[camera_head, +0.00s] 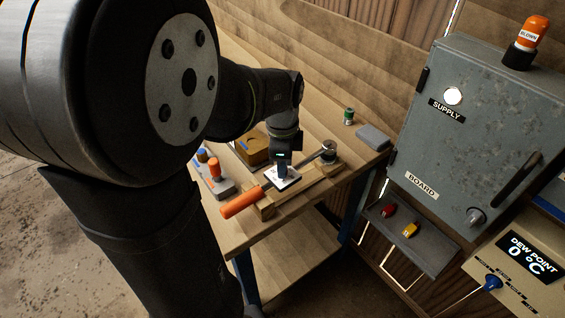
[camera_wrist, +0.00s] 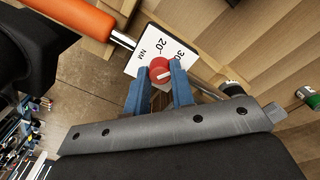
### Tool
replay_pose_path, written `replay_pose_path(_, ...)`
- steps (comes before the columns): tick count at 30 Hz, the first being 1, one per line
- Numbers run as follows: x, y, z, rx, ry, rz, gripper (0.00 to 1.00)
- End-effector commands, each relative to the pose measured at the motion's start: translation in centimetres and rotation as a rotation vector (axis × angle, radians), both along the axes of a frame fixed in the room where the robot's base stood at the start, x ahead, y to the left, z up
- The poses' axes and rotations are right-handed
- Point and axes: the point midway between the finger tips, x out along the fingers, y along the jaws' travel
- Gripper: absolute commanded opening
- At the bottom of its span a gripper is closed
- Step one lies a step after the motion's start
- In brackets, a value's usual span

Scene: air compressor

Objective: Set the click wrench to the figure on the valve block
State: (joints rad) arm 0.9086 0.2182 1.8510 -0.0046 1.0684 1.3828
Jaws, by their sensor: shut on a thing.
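The click wrench has an orange handle (camera_head: 240,202) and lies across a wooden stand on the bench; the handle also shows in the wrist view (camera_wrist: 78,16). Its white dial plate (camera_wrist: 147,48) reads NM, 20 and 30. A red knob (camera_wrist: 160,65) with a white mark sits on the plate. The blue fingers of my gripper (camera_wrist: 162,75) are shut on the red knob from both sides. In the head view my gripper (camera_head: 282,168) points down over the plate. The exact setting of the mark is unclear. I cannot make out a figure on any valve block.
A grey block with an orange-topped part (camera_head: 215,175) stands left of the wrench. A wooden box (camera_head: 252,150) is behind it. A green can (camera_head: 349,116) and a grey block (camera_head: 372,137) are at the bench's far end. A grey cabinet (camera_head: 470,130) stands at right.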

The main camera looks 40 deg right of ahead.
Motion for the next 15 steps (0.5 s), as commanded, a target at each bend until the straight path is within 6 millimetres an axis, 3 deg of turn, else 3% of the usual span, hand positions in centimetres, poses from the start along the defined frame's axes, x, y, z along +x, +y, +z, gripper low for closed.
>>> replay_pose_path(6, 0.03, -0.04, 0.08, -0.002, -0.001, -0.001, 0.0)
replay_pose_path(7, 0.03, -0.04, 0.08, -0.002, -0.001, -0.001, 0.24)
replay_pose_path(10, 0.02, -0.03, 0.06, -0.001, -0.002, -0.001, 0.44)
replay_pose_path(15, 0.01, -0.02, 0.03, -0.001, -0.001, -0.001, 0.44)
